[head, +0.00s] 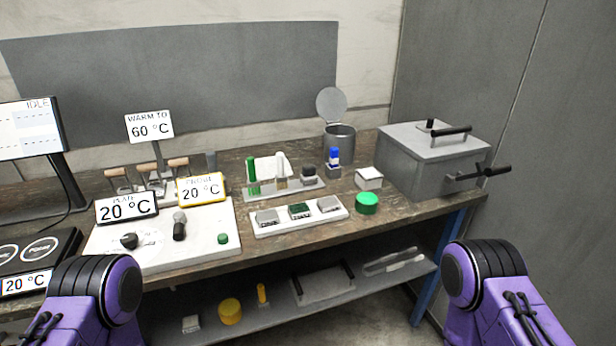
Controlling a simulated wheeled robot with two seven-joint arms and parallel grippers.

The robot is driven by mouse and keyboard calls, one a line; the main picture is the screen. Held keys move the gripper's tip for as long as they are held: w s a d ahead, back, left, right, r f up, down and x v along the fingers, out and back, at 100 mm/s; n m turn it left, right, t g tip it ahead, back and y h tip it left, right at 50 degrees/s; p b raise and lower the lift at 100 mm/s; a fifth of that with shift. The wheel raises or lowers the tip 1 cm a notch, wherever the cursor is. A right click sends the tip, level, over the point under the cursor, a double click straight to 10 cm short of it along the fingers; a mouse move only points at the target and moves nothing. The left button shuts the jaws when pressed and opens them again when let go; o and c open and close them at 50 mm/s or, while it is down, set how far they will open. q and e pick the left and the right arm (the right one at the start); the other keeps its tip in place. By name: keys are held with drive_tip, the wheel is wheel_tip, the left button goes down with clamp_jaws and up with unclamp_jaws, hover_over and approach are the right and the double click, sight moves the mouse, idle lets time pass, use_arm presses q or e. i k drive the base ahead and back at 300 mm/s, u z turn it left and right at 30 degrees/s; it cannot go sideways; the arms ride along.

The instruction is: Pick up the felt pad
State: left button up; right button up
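I cannot say for sure which thing is the felt pad. A small block with a dark green top (299,210) sits in the middle of a white tray (262,233) on the bench, between two grey-topped blocks (267,217) (328,204). A bright green round piece (367,203) stands on the bench just right of that tray. A small green round piece (223,239) lies on the white plate to the left. Only purple and black links of my two arms show at the bottom left and bottom right; neither gripper's fingers are visible.
A grey lidded box with black handles (430,160) stands at the right end of the wooden bench. A metal can with its lid raised (340,138), a rack of bottles (285,189) and temperature signs (127,207) stand behind and left. A lower shelf (375,283) holds several items.

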sight(309, 177)
drive_tip(key=k, duration=0.5)
drive_tip(key=z, duration=1.25)
drive_tip(key=i, duration=1)
drive_tip(key=u, duration=2.2)
